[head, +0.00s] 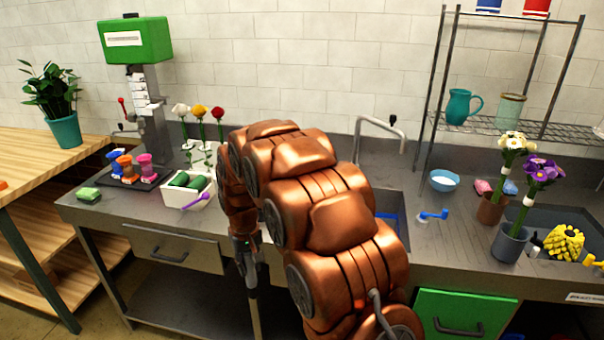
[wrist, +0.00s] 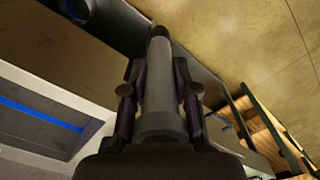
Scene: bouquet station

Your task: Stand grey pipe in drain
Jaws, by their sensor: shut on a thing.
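My gripper (head: 247,262) hangs in front of the counter's front edge in the head view. In the wrist view, my gripper (wrist: 160,92) is shut on the grey pipe (wrist: 159,70), with one finger on each side. The pipe points away from the wrist camera, and its far end is dark. In the head view the pipe is hard to make out. A sink basin (head: 390,221) with blue in it lies behind my arm, partly hidden. I cannot make out the drain in either view.
A faucet (head: 380,125) stands behind my arm. A white tub (head: 187,192) and three flowers are left of the arm. Two flower pots (head: 510,243), a bowl (head: 444,180) and a wire shelf (head: 500,125) are at right. The floor (wrist: 250,40) shows in the wrist view.

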